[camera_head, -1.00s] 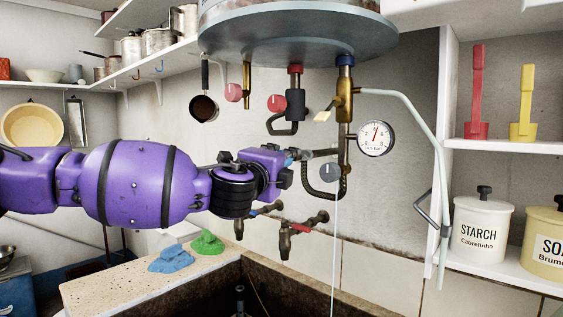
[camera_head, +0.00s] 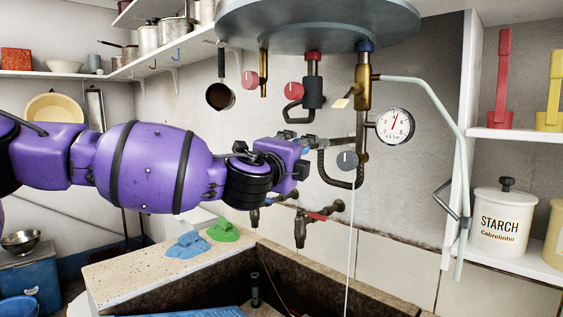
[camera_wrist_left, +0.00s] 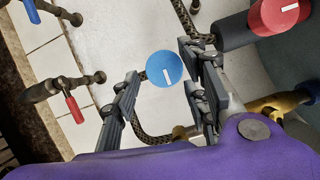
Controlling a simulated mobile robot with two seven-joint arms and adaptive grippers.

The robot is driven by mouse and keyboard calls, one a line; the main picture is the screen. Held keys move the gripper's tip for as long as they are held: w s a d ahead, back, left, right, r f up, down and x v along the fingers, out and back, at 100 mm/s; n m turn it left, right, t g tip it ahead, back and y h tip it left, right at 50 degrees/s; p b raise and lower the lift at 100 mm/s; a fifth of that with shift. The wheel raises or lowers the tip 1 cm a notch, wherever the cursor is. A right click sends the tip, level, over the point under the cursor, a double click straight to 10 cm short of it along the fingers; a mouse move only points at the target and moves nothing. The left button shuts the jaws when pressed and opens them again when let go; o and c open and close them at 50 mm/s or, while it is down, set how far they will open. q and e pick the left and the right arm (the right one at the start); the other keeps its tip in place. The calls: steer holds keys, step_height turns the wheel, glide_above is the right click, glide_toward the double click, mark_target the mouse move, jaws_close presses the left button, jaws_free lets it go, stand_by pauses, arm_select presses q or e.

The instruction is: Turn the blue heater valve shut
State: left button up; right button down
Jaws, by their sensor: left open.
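The heater tank (camera_head: 320,22) hangs above. My right gripper is not in view.
A red knob (camera_head: 293,91) and a pink knob (camera_head: 250,79) sit on neighbouring pipes. A pressure gauge (camera_head: 394,126) is to the right. Red-handled tap (camera_head: 302,228) is below, over the stone trough (camera_head: 185,262). A thin pale vertical line (camera_head: 350,250) runs down below the knob.

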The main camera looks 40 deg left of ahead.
arm_select(q)
steer(key=v, duration=1)
steer(key=shift+s, duration=0.3)
steer(key=shift+f, duration=0.15)
